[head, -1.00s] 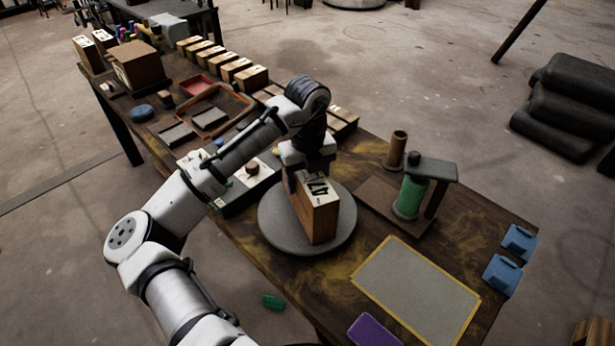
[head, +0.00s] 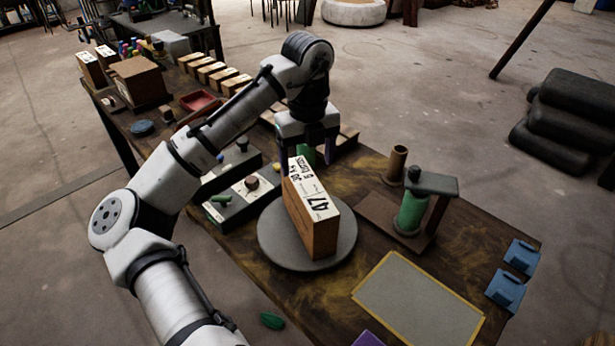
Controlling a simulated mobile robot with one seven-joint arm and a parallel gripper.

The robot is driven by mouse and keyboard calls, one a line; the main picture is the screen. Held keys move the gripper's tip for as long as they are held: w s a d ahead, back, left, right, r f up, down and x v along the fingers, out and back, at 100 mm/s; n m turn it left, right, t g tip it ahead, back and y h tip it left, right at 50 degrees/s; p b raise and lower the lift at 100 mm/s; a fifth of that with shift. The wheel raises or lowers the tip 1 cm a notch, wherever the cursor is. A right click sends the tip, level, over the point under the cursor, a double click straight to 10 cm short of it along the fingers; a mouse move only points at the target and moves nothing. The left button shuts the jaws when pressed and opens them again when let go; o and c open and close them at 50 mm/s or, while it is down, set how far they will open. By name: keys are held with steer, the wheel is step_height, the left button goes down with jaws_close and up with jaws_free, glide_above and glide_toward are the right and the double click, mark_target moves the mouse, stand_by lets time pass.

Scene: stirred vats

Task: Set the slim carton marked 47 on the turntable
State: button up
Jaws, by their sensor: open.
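The slim carton marked 47 (head: 318,222) stands upright on the round grey turntable (head: 275,242). Its white label with the 47 faces up, and its brown side faces me. My gripper (head: 318,158) is above and behind the carton, pointing down, open and apart from it. Its fingers are partly hidden behind the carton's top edge and a green thing (head: 305,155) shows between them.
A green cylinder on a wooden stand (head: 411,210) and a brown tube (head: 396,163) stand right of the turntable. A yellow-edged grey mat (head: 418,300) lies in front. Blue holders (head: 506,288) sit at the right edge. Dark boxes with knobs (head: 245,200) are at the left.

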steer(key=shift+r, duration=1.1)
